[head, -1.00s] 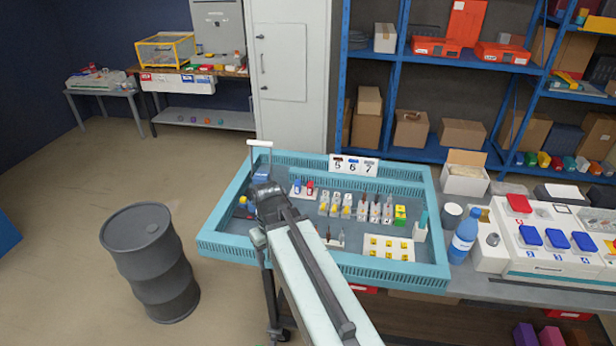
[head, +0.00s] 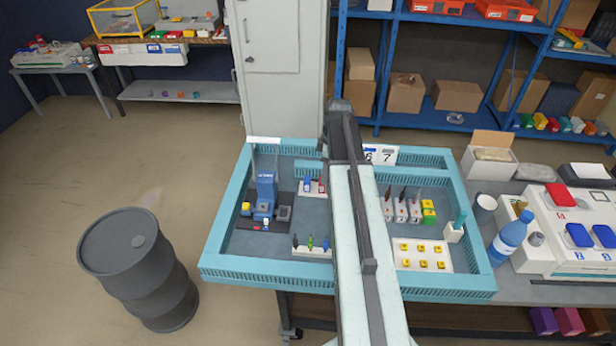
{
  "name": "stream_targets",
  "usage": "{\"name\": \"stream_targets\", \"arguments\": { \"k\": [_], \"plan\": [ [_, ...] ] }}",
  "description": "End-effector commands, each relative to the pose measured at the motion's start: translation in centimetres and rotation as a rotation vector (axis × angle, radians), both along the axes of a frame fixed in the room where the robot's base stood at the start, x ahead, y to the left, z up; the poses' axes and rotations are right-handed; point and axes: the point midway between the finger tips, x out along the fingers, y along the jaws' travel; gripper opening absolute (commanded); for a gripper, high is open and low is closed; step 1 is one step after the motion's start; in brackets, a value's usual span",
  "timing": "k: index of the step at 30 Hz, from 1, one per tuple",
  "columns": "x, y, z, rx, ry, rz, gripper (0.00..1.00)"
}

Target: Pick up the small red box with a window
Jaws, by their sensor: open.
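A small red piece (head: 322,187) stands beside a blue one on a white holder in the turquoise tray (head: 222,228). It is too small to show a window. A larger red box (head: 561,195) sits on the white panel at the right; I cannot make out a window in it either. My gripper (head: 340,108) is at the far end of my arm, over the tray's back edge, left of the number cards. It is open; its jaws hardly show and nothing is seen in it. My arm hides the middle of the tray.
Blue boxes (head: 579,235) sit on the white panel. A blue bottle (head: 511,234) stands between tray and panel. A blue machine model (head: 265,195) and a yellow-studded plate (head: 421,255) are in the tray. A grey drum (head: 138,268) stands left on open floor.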

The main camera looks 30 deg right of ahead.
Motion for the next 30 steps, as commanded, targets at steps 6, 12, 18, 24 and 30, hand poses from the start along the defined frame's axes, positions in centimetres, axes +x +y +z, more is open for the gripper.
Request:
{"name": "stream_targets", "arguments": {
  "k": [6,12,18,24,30],
  "plan": [
    [0.2,-0.6,-0.4,0.0,-0.007,0.044,0.62],
    [0.4,-0.3,-2.8,0.0,-0.007,0.045,0.62],
    [0.5,-0.1,-3.1,0.0,-0.007,0.045,0.62],
    [0.5,0.2,-6.1,0.0,-0.007,0.045,0.62],
    [0.7,0.5,-8.3,-0.001,-0.006,0.045,0.62]
  ]
}}
